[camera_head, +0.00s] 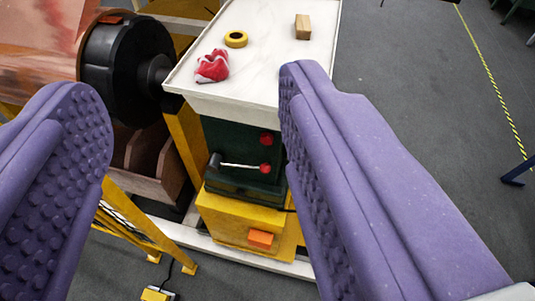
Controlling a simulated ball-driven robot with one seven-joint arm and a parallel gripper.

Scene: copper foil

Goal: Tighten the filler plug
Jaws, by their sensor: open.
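My gripper (190,85) is open, with its two purple studded fingers wide apart and nothing between them in the near space. Beyond and between the fingers is a dark green machine housing (225,134) on a yellow base. On its front are an upper round red part (266,138) and a lower round red part (265,168). A thin pale rod with a black end (215,160) reaches left from the lower one. I cannot tell which part, if any, is the filler plug. The right finger hides the housing's right side.
A white top (268,62) holds a red-and-white cloth (212,66), yellow tape roll (236,39) and wooden block (303,27). A black drum flange (125,60) beside a copper roll stands left. An orange box (260,239) is on the yellow base. Grey floor is open at right.

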